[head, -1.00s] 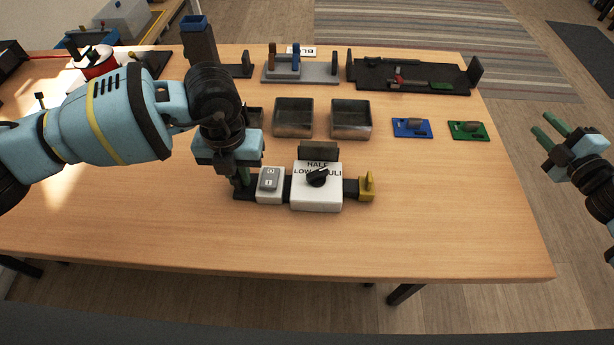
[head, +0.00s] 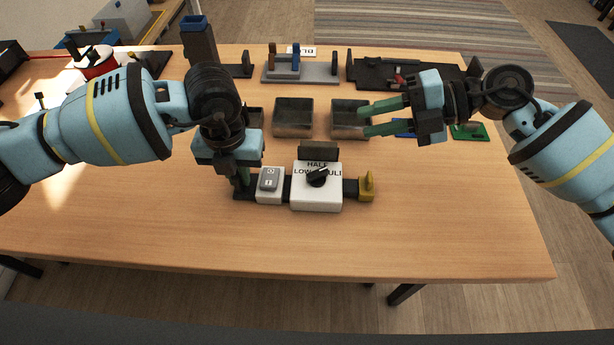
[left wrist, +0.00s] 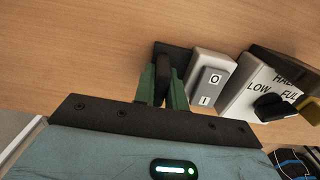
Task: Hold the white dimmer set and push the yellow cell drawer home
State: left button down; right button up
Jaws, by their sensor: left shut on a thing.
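The white dimmer set lies on the table as a dark rail with a white dimmer box (head: 316,195), a black knob (head: 317,177) and a grey rocker switch (head: 269,184). The yellow cell drawer (head: 366,187) sits at the rail's right end, sticking out past the white box with dark rail between. My left gripper (head: 242,180) is at the rail's left end; in the left wrist view its green fingers (left wrist: 162,85) are shut on the dark end piece (left wrist: 165,66). My right gripper (head: 367,119) is open and empty, above the right metal tray, behind the drawer.
A blue board (head: 404,127) and a green board (head: 470,131) lie to the right, partly behind my right arm. A grey fixture (head: 300,72) and a black fixture (head: 370,73) are at the back. The front table is clear.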

aim_at(370, 176)
jog(key=shift+s+r+n+h, duration=0.1)
jog(key=shift+s+n+h, duration=0.5)
jog(key=shift+h, duration=1.65)
jog(key=shift+s+r+n+h, duration=0.15)
jog(key=shift+s+h, duration=0.85)
jog(key=shift+h, duration=1.3)
jog(key=shift+s+n+h, duration=0.35)
jog(key=shift+s+h, duration=0.45)
jog(key=shift+h, duration=1.45)
jog(key=shift+f, duration=4.5)
grip_shut()
